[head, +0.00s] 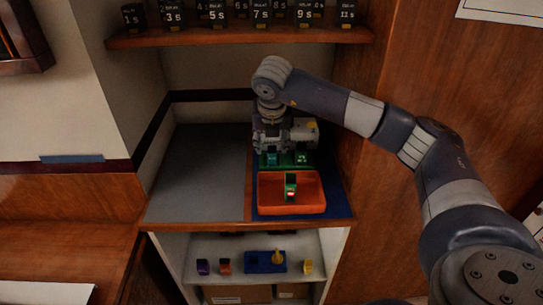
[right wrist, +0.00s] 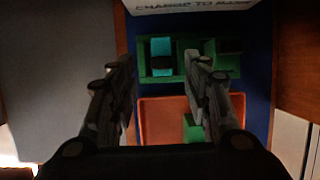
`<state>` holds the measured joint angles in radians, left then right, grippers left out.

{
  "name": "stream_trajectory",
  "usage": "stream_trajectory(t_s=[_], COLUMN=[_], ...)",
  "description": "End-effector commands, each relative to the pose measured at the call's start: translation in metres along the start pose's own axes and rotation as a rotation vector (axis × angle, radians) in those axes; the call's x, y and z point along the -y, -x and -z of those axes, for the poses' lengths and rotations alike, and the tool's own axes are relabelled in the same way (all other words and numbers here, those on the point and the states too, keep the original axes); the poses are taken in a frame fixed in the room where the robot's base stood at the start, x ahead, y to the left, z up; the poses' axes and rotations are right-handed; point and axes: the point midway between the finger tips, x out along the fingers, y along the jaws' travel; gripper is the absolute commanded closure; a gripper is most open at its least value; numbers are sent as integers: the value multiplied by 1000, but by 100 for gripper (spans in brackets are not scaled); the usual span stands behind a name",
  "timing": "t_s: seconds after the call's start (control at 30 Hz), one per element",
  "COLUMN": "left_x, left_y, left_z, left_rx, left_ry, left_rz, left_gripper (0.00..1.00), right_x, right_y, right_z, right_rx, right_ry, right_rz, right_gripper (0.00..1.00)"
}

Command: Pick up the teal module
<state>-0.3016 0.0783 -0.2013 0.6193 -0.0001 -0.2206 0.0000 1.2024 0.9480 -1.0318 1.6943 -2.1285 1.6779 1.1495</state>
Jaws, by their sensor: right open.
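The teal module (right wrist: 160,48) sits in the left slot of a green rack (right wrist: 198,70), with a dark band across its front. In the head view the teal module (head: 271,159) shows small, just below my right gripper (head: 272,148). In the right wrist view, my right gripper (right wrist: 161,72) is open and empty, with its two fingers spread left and right of the teal module. I cannot tell how far above it the fingertips are. My left gripper is not in view.
An orange tray (head: 263,208) with a green module (head: 290,181) stands in front of the rack on a blue mat (head: 341,205). A dark module (right wrist: 230,55) is in the rack's right slot. A wall is close on the right. The grey counter (head: 205,175) at left is clear.

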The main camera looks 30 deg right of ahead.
Motion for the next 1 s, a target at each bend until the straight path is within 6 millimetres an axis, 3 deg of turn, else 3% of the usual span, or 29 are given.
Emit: stream_trajectory(t_s=[0.17, 0.43, 0.73, 0.93, 1.0], left_x=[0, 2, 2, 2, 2], left_y=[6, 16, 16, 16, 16], left_z=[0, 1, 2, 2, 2], left_rx=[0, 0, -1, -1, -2], left_ry=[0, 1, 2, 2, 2], left_rz=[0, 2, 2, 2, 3], left_gripper=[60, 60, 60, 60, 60], right_x=[1, 3, 3, 3, 3], right_y=[-13, -51, -57, -57, -57], right_z=[0, -1, -1, -1, -1], right_rx=[-2, -2, 0, 0, 0], right_ry=[0, 1, 2, 2, 2], right_rz=[1, -1, -4, -4, -4], right_gripper=[55, 55, 55, 98, 100])
